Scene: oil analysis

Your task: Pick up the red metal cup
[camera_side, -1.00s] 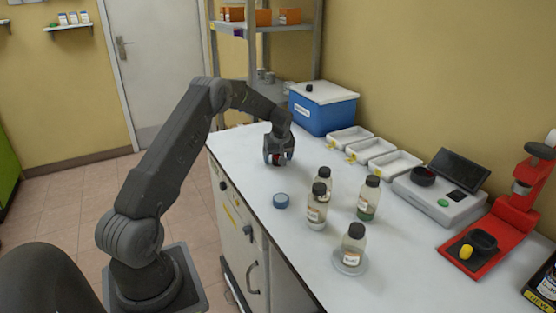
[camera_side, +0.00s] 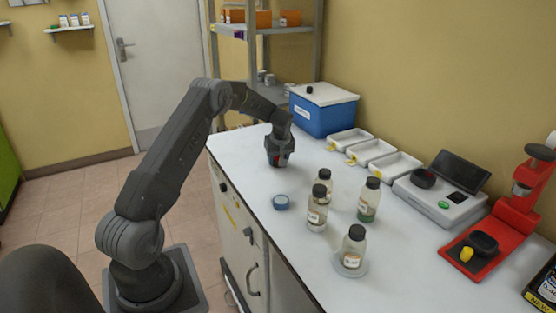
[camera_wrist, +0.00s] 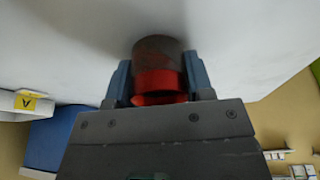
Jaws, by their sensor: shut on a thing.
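The red metal cup (camera_wrist: 160,84) sits between the two fingers in the wrist view, with a grey-brown part above its red band. In the side view only a small patch of red shows between the jaws, since my gripper hides most of the cup. My gripper (camera_side: 279,162) is shut on the cup at the far left part of the white bench. It points down, close to the bench top. I cannot tell whether the cup touches the bench.
A blue cooler box (camera_side: 324,112), white trays (camera_side: 396,169), a scale (camera_side: 438,200) and a red stand (camera_side: 478,248) line the wall. The front-left bench top is clear.

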